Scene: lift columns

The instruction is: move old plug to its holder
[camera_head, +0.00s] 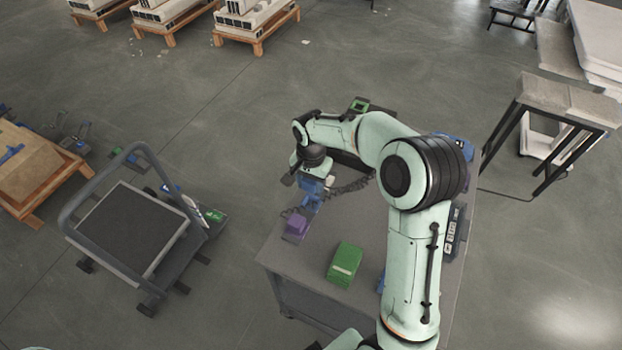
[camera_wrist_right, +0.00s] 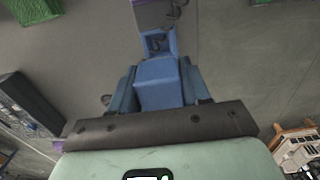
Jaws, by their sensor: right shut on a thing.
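My right gripper (camera_head: 308,203), with blue fingers, points down over the grey table, close to a purple block (camera_head: 296,226). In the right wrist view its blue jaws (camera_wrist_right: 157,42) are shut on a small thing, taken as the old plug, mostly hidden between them. A dark coiled cable (camera_head: 352,186) runs near the gripper. A greyish thing with a purple edge (camera_wrist_right: 153,14) lies just beyond the fingertips; I cannot tell whether they touch. A green block (camera_head: 344,264) stands on the table, apart from the gripper. My left gripper is not in view.
The grey table (camera_head: 290,262) has bare surface around the green block. A dark device with a green part (camera_head: 359,105) stands at its far end. A cart (camera_head: 130,230) stands left of the table, with clear floor between. A bench (camera_head: 568,100) stands at right.

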